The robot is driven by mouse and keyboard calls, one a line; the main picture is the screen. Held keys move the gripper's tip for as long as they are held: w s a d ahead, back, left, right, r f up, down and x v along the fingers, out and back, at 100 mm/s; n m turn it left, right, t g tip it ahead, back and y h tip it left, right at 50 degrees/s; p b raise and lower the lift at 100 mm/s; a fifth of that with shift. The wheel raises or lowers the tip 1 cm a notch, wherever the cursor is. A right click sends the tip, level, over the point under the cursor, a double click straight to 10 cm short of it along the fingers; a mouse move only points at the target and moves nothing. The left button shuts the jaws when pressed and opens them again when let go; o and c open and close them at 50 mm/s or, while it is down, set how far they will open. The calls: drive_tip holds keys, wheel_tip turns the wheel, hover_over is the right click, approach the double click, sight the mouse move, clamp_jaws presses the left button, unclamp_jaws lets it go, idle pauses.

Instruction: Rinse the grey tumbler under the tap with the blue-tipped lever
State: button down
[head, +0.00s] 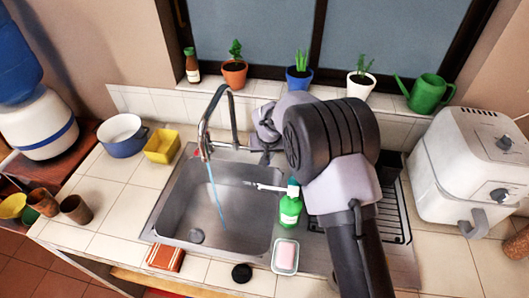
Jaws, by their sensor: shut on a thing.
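The tap (232,108) arches over the left part of the sink (185,215). A thin blue stream of water (214,188) runs from its spout into the basin. A red tip (196,152) shows at the tap's left side. My gripper (263,157) is small and partly hidden below my wrist, just right of the tap's base. It appears shut on the tap's right lever (241,147); no blue tip shows. I see no grey tumbler.
A green soap bottle (290,208) and a soap dish (286,243) stand close by my arm. A dark rack (393,215) lies at the sink's right. Brown cups (76,209), a yellow tub (162,147) and a pot (122,140) stand left. Potted plants (235,73) line the sill.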

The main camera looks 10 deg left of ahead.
drive_tip(key=c, duration=1.4)
unclamp_jaws()
drive_tip(key=shift+c, duration=0.2)
drive_tip(key=p+v, duration=0.2)
drive_tip(key=v, duration=1.5)
drive_tip(key=shift+s+r, duration=0.15)
drive_tip(key=shift+d, duration=0.1)
